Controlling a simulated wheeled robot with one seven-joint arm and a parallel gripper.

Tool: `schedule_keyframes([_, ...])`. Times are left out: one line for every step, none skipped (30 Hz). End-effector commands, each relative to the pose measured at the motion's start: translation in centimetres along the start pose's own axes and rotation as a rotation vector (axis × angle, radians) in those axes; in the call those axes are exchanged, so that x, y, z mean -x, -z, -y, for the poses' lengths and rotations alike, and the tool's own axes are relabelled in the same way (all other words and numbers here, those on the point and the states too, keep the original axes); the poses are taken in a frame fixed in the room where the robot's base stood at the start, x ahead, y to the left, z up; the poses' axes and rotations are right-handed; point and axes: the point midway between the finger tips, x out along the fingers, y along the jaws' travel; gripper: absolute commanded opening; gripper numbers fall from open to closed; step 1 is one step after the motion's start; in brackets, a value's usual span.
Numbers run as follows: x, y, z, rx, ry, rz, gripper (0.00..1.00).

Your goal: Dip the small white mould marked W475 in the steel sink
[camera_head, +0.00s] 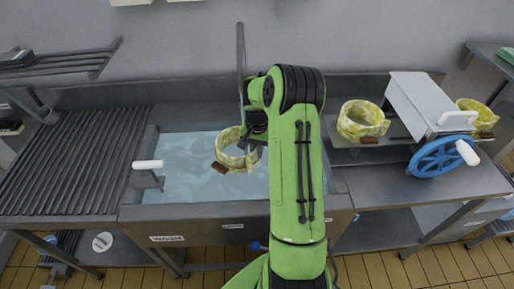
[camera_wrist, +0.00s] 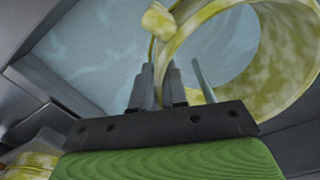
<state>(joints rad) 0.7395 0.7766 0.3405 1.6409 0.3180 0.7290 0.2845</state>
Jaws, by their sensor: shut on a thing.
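My gripper (camera_head: 254,140) is shut on the wall of a yellow-green mottled ring-shaped mould (camera_head: 229,151) with a brown tag. The mould hangs over the water of the steel sink (camera_head: 137,185); I cannot tell whether it touches the water. In the wrist view my gripper's fingers (camera_wrist: 158,82) pinch the band of the mould (camera_wrist: 287,92), with the sink water (camera_wrist: 110,50) behind. No marking W475 is legible, and the held mould looks yellowish, not white. Part of my gripper is hidden behind my arm.
A ribbed drainboard (camera_head: 75,160) lies left of the sink. A white-handled lever (camera_head: 148,165) rises at the sink's left edge.

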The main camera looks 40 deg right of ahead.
Motion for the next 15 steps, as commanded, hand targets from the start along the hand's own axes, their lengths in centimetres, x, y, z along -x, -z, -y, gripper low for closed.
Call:
schedule_keyframes([-1.4,0.0,0.0,0.0,0.001,0.0,0.0])
schedule_keyframes([-1.9,0.0,0.0,0.0,0.0,0.0,0.0])
schedule_keyframes([-2.4,0.0,0.0,-0.001,0.0,-0.001,0.0])
schedule_keyframes([-2.9,0.0,0.0,-0.001,0.0,-0.001,0.0])
schedule_keyframes([-3.3,0.0,0.0,-0.001,0.0,-0.001,0.0])
schedule_keyframes([-3.9,0.0,0.0,0.0,0.0,-0.001,0.0])
schedule_keyframes([-4.3,0.0,0.0,0.0,0.0,-0.001,0.0])
schedule_keyframes([-4.8,0.0,0.0,0.0,0.0,-0.001,0.0])
schedule_keyframes([-5.3,0.0,0.0,0.0,0.0,-0.001,0.0])
schedule_keyframes([-5.8,0.0,0.0,0.0,0.001,-0.001,0.0])
schedule_keyframes([-6.2,0.0,0.0,0.0,0.0,-0.001,0.0])
schedule_keyframes([-6.8,0.1,0.0,-0.001,0.0,-0.001,0.0])
schedule_keyframes([-7.3,0.1,0.0,-0.001,0.0,-0.001,0.0])
schedule_keyframes([-7.7,0.1,0.0,-0.001,0.0,-0.001,0.0])
schedule_keyframes([-8.3,0.1,0.0,-0.001,-0.001,-0.001,0.0])
